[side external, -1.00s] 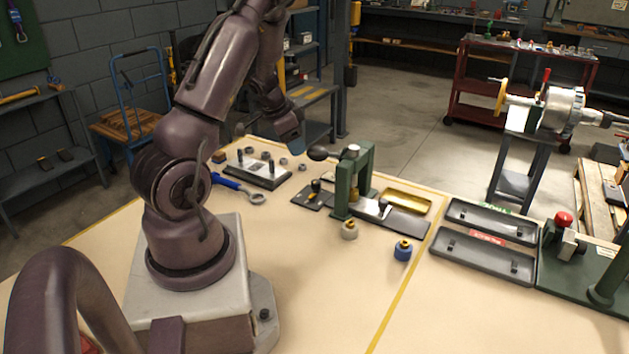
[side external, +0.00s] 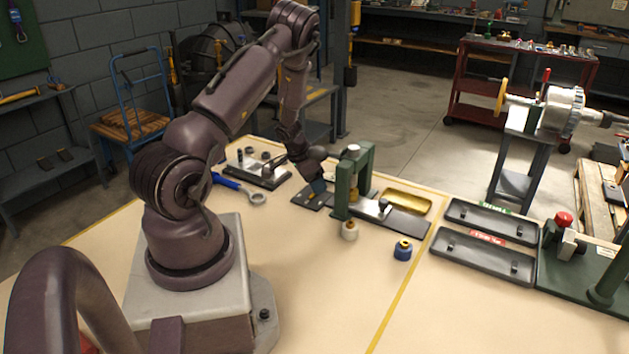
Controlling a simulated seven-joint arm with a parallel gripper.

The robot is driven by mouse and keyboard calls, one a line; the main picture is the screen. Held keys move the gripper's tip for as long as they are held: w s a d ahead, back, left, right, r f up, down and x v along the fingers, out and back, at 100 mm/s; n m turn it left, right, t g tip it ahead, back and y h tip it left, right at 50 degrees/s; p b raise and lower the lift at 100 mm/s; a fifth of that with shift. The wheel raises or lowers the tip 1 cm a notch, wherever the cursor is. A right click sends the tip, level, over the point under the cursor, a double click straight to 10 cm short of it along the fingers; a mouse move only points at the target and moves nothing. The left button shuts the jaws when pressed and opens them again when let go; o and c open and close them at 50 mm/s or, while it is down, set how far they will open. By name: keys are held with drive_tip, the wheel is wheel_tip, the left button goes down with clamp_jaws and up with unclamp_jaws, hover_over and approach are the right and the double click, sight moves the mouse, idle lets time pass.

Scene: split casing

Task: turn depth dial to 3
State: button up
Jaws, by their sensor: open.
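The green press (side external: 343,192) stands upright on a dark base plate (side external: 405,222) in the middle of the bench. A small dark side plate (side external: 302,196) lies at its left. The depth dial cannot be made out for certain; a small dark knob on this side plate is hidden now behind my gripper. My gripper (side external: 318,190) points down, low over the side plate and just left of the press frame. It is open, and its fingers are small and partly hidden. Whether it touches anything cannot be told.
Two grey trays (side external: 480,258) lie to the right.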

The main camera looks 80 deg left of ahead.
drive_tip(key=shift+f, duration=0.1)
drive_tip(key=c, duration=0.9)
drive_tip(key=shift+m, duration=0.4)
drive_tip(key=m+h, duration=0.1)
drive_tip(key=m, duration=0.2)
drive_tip(key=shift+a+m+h, duration=0.1)
drive_tip(key=shift+m+h, duration=0.2)
drive_tip(key=shift+m+g+h, duration=0.3)
drive_tip(key=shift+m+h, duration=0.6)
drive_tip(key=shift+m, duration=1.4)
drive_tip(key=o, duration=0.9)
